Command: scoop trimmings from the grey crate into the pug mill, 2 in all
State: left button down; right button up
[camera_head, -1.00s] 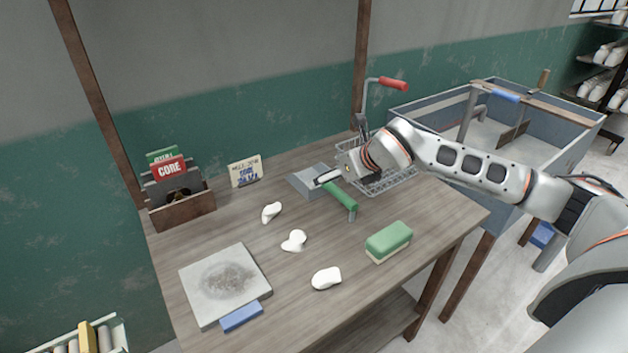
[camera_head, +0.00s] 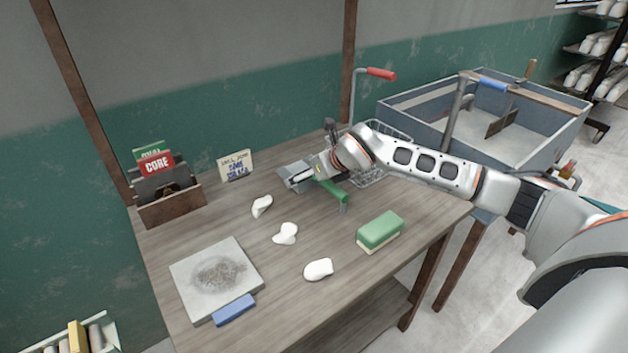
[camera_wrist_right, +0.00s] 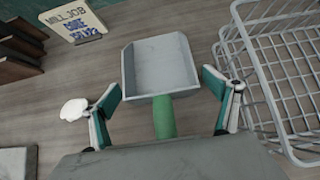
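The scoop lies on the wooden table, with a grey pan (camera_wrist_right: 162,66) and a green handle (camera_head: 334,190). My right gripper (camera_wrist_right: 160,92) is open, its fingers apart on either side of the scoop where the handle meets the pan. Neither finger visibly touches it. In the head view my right gripper (camera_head: 308,174) covers part of the scoop. A large open grey bin (camera_head: 545,150) stands at the right behind my arm; I cannot tell if it is the grey crate. I cannot pick out the pug mill with certainty. My left gripper is out of view.
A wire basket (camera_wrist_right: 285,70) stands close right of my right gripper. White lumps (camera_head: 286,233), a green sponge (camera_head: 380,230), a grey slab (camera_head: 215,278), a card (camera_head: 236,165) and a wooden box (camera_head: 170,207) are on the table. A red-handled crank (camera_head: 381,74) rises behind.

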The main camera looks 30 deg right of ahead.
jog(key=c, duration=1.1)
jog(key=shift+c, duration=0.2)
jog(key=shift+r, duration=0.25)
pick_arm(q)
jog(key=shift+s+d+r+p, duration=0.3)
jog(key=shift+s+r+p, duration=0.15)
jog(key=shift+p, duration=0.55)
pick_arm(e)
notch_tip(320, 180, up, 20)
jog(key=shift+f, duration=0.25)
